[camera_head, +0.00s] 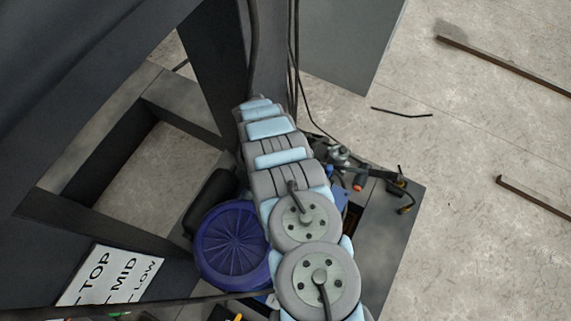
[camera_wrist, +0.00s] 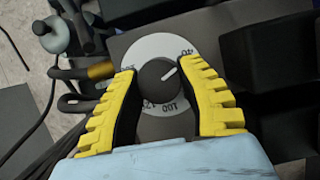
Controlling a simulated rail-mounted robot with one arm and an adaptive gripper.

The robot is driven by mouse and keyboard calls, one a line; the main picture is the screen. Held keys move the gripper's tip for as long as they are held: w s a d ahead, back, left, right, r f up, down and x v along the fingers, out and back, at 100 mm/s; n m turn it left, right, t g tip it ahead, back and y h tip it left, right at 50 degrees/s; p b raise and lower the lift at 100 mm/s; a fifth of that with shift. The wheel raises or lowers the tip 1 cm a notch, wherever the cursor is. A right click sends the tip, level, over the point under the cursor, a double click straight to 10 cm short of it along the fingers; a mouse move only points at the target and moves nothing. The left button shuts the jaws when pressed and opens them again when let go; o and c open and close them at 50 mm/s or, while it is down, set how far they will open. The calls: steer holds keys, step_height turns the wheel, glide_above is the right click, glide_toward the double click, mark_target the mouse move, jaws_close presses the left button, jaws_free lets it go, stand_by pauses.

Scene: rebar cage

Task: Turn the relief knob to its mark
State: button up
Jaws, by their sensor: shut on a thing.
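In the wrist view, the relief knob (camera_wrist: 157,84) is a dark round knob in the middle of a white dial plate (camera_wrist: 158,49). A short pale pointer line on the knob points up and to the right. I cannot tell which marking is the target mark. My gripper (camera_wrist: 160,70) has its yellow ribbed fingers on either side of the knob, shut on it. In the head view, my arm hides the gripper and the knob.
In the wrist view, hoses and a brass-coloured fitting (camera_wrist: 101,70) lie left of the dial, and dark blocks (camera_wrist: 270,60) stand to the right. The head view shows a purple ribbed cover (camera_head: 234,246), a TOP/MID/LOW label (camera_head: 112,276), valve fittings (camera_head: 342,155) and rods (camera_head: 500,62) on the floor.

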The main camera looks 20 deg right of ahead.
steer(key=shift+s+n, duration=0.1)
steer(key=shift+n, duration=0.2)
steer(key=o, duration=1.2)
steer(key=shift+d, duration=0.1)
steer(key=shift+r, duration=0.1)
steer(key=v, duration=1.2)
steer(key=shift+a, duration=0.2)
